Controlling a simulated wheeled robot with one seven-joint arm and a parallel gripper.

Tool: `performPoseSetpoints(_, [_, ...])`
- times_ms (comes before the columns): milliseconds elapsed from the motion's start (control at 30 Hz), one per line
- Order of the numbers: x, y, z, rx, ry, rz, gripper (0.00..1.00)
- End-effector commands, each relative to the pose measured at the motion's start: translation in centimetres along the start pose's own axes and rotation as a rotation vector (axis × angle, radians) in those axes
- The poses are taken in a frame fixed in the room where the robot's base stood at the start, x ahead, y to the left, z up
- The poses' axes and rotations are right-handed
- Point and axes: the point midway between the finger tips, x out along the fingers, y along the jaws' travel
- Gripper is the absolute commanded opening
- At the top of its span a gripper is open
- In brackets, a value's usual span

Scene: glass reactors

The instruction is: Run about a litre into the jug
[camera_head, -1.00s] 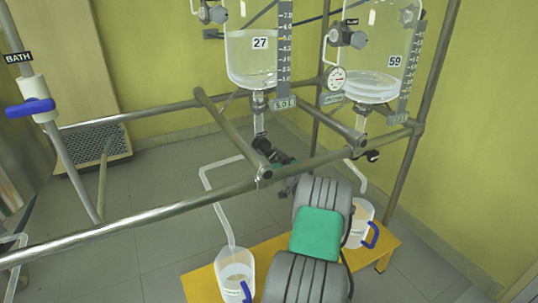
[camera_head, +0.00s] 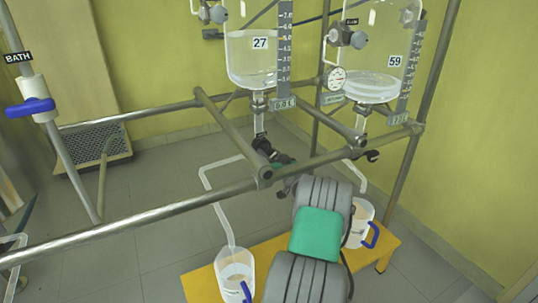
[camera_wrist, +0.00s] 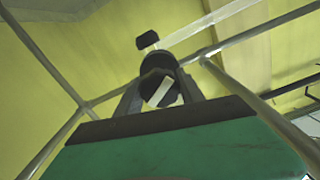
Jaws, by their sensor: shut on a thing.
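The glass reactor marked 27 (camera_head: 250,62) holds clear liquid in its lower part. Its outlet runs down to a black drain valve (camera_head: 262,146), from which a bent clear tube (camera_head: 208,185) leads to a jug (camera_head: 235,268) with a blue handle. The tube's end is at the jug's mouth, and the jug appears to hold some liquid. My gripper (camera_head: 283,160) is at the valve, partly hidden by my arm. In the wrist view my gripper (camera_wrist: 160,90) is shut on the round black valve handle (camera_wrist: 156,68), which has a pale bar across it.
Reactor 59 (camera_head: 372,85) hangs at right, with a second jug (camera_head: 363,215) below. Both jugs stand on a yellow bench (camera_head: 268,252). A metal frame rail (camera_head: 130,229) crosses in front. A blue-handled BATH valve (camera_head: 30,107) is at left.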

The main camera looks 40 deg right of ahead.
Motion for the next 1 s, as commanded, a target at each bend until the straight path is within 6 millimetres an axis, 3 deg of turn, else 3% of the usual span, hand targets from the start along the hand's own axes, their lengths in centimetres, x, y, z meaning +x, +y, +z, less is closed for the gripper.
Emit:
performPoseSetpoints(600, [-0.02, 0.0, 0.04, 0.416, -0.001, 0.0, 0.04])
performPoseSetpoints(1000, [-0.02, 0.01, 0.07, 0.522, -0.001, 0.0, 0.04])
